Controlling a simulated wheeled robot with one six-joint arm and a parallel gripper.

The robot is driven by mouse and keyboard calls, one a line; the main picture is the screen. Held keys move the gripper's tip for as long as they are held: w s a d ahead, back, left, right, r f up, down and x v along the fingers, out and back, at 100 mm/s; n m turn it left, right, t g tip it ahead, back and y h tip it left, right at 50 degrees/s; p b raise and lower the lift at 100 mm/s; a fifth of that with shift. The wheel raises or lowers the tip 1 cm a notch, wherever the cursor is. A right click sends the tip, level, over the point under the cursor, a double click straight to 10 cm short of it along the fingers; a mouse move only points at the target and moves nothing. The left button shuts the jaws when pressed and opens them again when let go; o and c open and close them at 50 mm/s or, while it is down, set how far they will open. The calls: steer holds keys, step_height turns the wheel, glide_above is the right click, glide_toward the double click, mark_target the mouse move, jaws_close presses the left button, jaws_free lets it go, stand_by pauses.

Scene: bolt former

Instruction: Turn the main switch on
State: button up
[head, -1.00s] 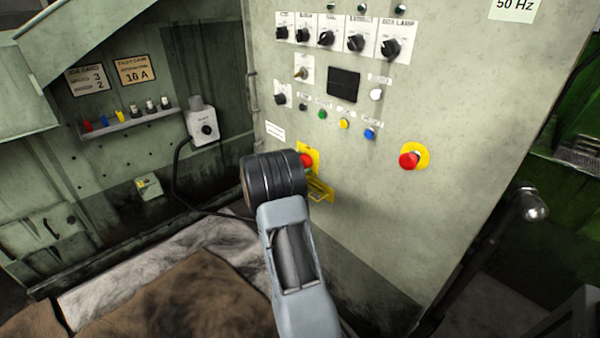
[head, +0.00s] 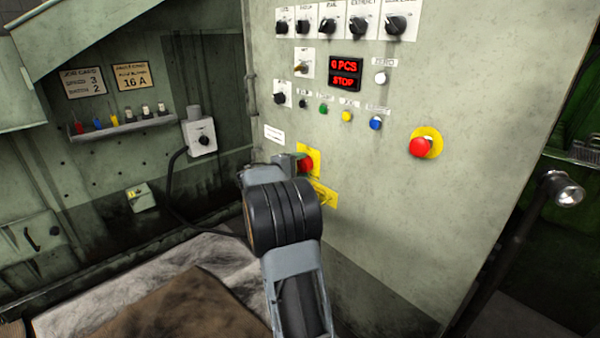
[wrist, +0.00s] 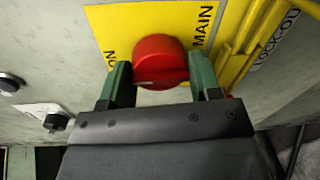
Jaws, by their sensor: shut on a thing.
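The main switch is a red round knob (wrist: 160,62) on a yellow plate marked MAIN (wrist: 130,22). In the wrist view my gripper (wrist: 160,80) has one green finger on each side of the knob and is shut on it. In the head view the red knob (head: 306,163) shows partly behind my wrist, on the yellow plate (head: 315,155) low on the cabinet front. The dark display (head: 346,74) is lit and reads 0 PCS and STOP in red.
A yellow lock-out bracket (wrist: 245,45) sits right beside the knob. A red emergency button (head: 421,147) is further right. Dials and coloured buttons (head: 346,117) are above. A grey box with a cable (head: 200,132) is on the left wall.

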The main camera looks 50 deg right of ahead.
steer(key=shift+r, duration=0.25)
stand_by(0.3)
steer(key=o, duration=0.9)
steer(key=shift+f, duration=0.15)
steer(key=shift+a, duration=0.1)
steer(key=a+p, duration=0.1)
steer(key=a, duration=0.3)
steer(key=a+p, duration=0.1)
steer(key=a, duration=0.4)
steer(key=w+a+r+p, duration=0.1)
steer(key=a, duration=0.3)
steer(key=shift+a+p, duration=0.3)
steer(key=shift+p, duration=0.1)
steer(key=shift+r, duration=0.15)
